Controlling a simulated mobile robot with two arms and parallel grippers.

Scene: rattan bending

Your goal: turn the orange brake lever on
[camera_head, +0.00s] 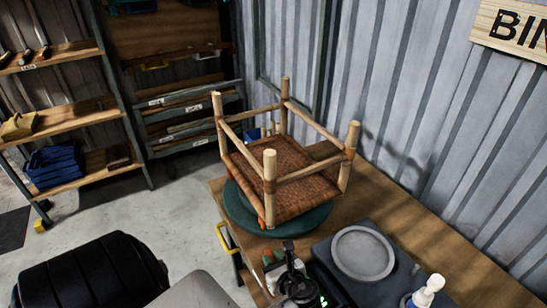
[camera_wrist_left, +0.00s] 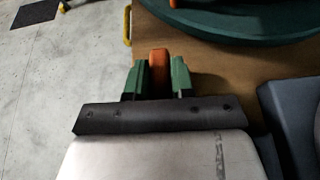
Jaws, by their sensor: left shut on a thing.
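The orange brake lever (camera_wrist_left: 158,68) shows in the left wrist view as a short upright orange piece near the edge of the wooden table. The green fingers of my left gripper (camera_wrist_left: 158,78) are shut on it, one on each side. In the head view my left gripper (camera_head: 271,258) is low in the picture, in front of the green round turntable (camera_head: 238,214). The gripper's dark upper parts hide much of the lever there. My right gripper is not in view.
A wooden stool frame with a woven rattan seat (camera_head: 287,190) lies on the turntable. To the right are a grey round plate on a dark base (camera_head: 362,254) and a white pump bottle (camera_head: 428,290). A yellow handle (camera_head: 222,238) is at the table's left edge. Shelves (camera_head: 70,120) stand behind.

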